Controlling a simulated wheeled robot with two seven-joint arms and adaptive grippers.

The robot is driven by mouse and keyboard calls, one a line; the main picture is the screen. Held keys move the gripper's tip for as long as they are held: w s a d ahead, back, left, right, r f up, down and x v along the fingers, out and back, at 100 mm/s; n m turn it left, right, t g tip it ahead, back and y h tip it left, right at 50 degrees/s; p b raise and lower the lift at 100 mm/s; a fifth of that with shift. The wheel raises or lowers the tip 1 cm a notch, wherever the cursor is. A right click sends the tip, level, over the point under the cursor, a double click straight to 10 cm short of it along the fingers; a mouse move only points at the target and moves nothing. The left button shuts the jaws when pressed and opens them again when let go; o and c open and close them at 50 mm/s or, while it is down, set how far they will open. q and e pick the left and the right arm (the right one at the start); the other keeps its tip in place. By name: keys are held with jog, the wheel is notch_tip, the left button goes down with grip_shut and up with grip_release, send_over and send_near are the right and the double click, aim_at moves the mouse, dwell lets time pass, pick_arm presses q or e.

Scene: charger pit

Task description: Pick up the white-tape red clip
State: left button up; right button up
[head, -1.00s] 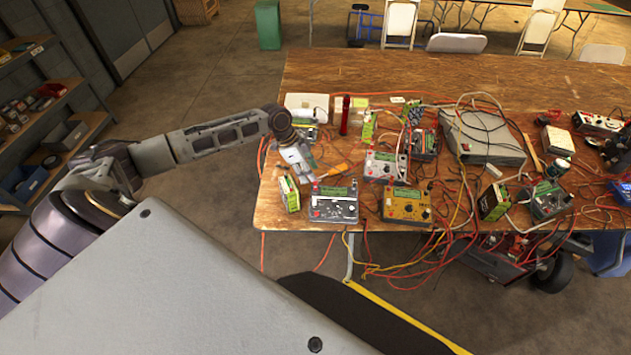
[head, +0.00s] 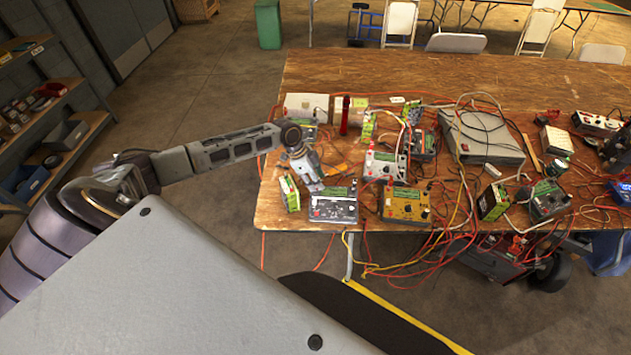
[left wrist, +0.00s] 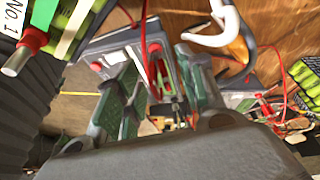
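My left gripper (head: 314,183) is over the table's left part, just above the silver-grey meter box (head: 334,204). In the left wrist view, the fingers of my left gripper (left wrist: 158,105) stand apart with a gap between them. Through the gap I see a box with red parts and thin leads beyond, and nothing is clearly held. A red piece with a metal tip (left wrist: 30,45) shows at the upper left, next to a white label reading "NO. 1" (left wrist: 12,14). I cannot tell which red clip has white tape. My right gripper is not in view.
The wooden table (head: 420,75) is crowded with boxes and tangled red, yellow and white leads. A green-black block (head: 289,193) stands left of my gripper, a yellow meter box (head: 406,204) to the right. The table's back is clear.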

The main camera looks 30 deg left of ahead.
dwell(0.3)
pick_arm(q)
jog(key=c, duration=0.9)
jog(key=shift+o, duration=0.2)
jog(key=shift+r+b, duration=0.4)
jog(key=shift+r, duration=4.6)
